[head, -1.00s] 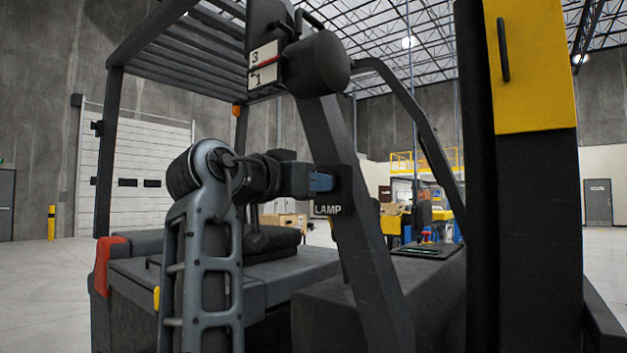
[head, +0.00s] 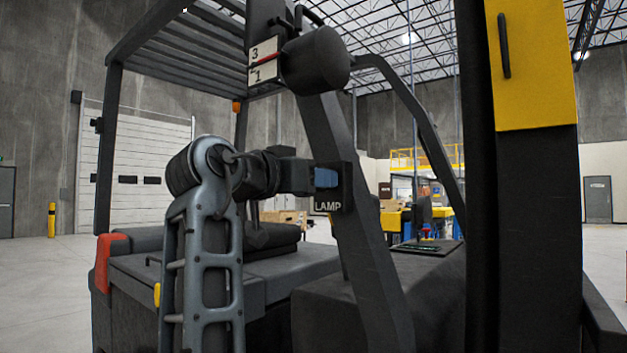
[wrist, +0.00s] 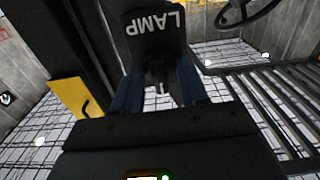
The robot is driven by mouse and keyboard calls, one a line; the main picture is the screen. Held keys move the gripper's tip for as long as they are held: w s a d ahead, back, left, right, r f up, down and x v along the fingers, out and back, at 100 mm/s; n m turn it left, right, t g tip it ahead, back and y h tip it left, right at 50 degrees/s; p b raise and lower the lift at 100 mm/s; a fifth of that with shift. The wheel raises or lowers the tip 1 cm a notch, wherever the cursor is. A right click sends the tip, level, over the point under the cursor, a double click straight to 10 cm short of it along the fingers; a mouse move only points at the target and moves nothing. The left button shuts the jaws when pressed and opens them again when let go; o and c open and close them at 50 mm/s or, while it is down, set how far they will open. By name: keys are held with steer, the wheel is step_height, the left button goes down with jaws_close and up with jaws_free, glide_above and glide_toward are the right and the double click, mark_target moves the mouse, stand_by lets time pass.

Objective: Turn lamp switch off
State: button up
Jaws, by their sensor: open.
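The lamp switch is a dark box (head: 348,190) with white LAMP lettering, mounted on the forklift's slanted black post. In the wrist view the box (wrist: 155,30) appears upside down at the top centre. A small pale switch lever (wrist: 163,88) sticks out of it between my fingers. My gripper (head: 326,178) has blue fingers and is at the face of the box in the head view. In the wrist view my gripper (wrist: 160,88) is open, with one finger on each side of the lever. I cannot tell whether a finger touches the lever.
The slanted post (head: 355,240) runs beside my gripper. A round dark lamp housing (head: 316,62) is above it. The forklift seat (head: 270,235) is behind my arm. A thick mast with a yellow panel (head: 530,65) stands at the right.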

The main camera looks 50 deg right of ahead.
steer(key=a+b, duration=0.1)
steer(key=a, duration=0.6)
steer(key=shift+a+b, duration=0.4)
steer(key=shift+s, duration=0.1)
